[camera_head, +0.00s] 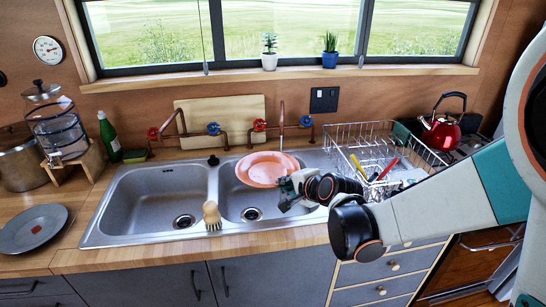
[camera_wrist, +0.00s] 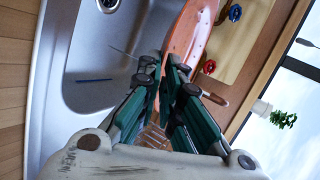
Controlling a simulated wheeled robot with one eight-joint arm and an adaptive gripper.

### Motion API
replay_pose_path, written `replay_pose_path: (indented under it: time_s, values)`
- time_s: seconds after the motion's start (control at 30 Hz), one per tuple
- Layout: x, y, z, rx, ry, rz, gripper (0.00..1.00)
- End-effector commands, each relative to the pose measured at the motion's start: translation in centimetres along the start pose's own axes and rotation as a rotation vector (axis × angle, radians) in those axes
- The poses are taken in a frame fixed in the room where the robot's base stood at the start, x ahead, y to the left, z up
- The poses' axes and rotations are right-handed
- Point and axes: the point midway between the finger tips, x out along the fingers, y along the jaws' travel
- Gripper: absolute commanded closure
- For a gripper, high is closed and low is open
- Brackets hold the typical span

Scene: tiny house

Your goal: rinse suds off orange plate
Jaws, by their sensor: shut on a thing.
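The orange plate (camera_head: 262,166) is held tilted over the right basin (camera_head: 243,200) of the steel sink, beneath the right-hand copper faucet (camera_head: 281,124). My gripper (camera_head: 288,187) is shut on the plate's right edge. In the wrist view the plate (camera_wrist: 192,32) shows nearly edge-on, with its rim between the green fingers of my gripper (camera_wrist: 164,66). Its surface is only partly in that view.
A dish brush (camera_head: 211,214) stands at the divider's front end. The left basin (camera_head: 160,201) is empty. A wire dish rack (camera_head: 375,148) with utensils is right of the sink. A grey plate (camera_head: 32,228), a green bottle (camera_head: 109,137) and a pot (camera_head: 20,163) are left.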

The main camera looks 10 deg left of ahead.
Motion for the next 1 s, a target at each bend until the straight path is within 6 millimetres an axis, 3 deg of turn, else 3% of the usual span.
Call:
replay_pose_path:
  time_s: [0.5, 1.0]
  values:
    - [-3.7, -1.2, 2.5, 0.0, 0.0, -0.001, 1.0]
    - [-3.9, -1.2, 2.7, 0.001, 0.001, -0.001, 1.0]
